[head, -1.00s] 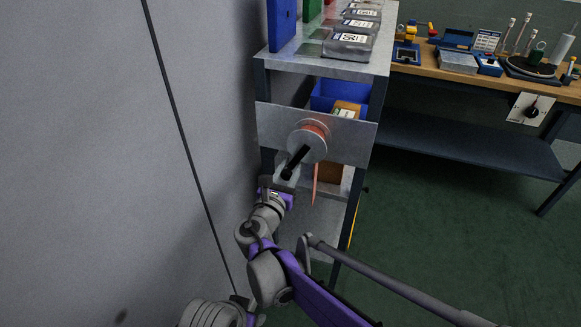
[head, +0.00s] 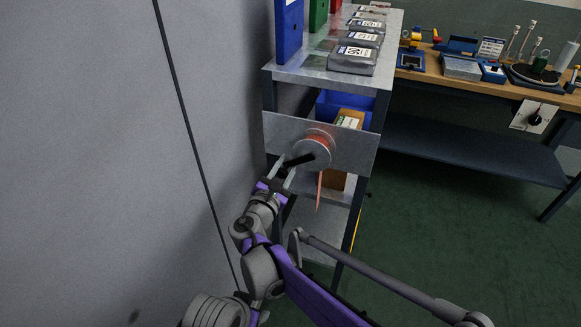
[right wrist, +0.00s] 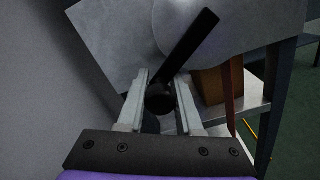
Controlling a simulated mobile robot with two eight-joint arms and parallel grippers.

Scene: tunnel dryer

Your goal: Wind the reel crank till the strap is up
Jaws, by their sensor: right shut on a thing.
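The reel (head: 316,150), a pale disc with a red-orange wound strap behind it, is mounted on a grey metal plate (head: 353,150) on the shelf unit's front. The red-orange strap (head: 319,190) hangs below it, a short length showing. The black crank (head: 300,160) points left and slightly down from the reel's middle. My right gripper (head: 281,174) is shut on the crank's handle, left of and below the reel. In the right wrist view the round black handle (right wrist: 159,98) sits between the two fingers, with the crank arm rising to the right. My left gripper is out of view.
A grey wall (head: 90,150) runs close on the left of my right arm. The shelf unit's top (head: 310,75) holds binders and grey boxes; a blue bin (head: 330,101) is behind the plate. A workbench (head: 440,78) stands at the right, with open green floor (head: 450,220) before it.

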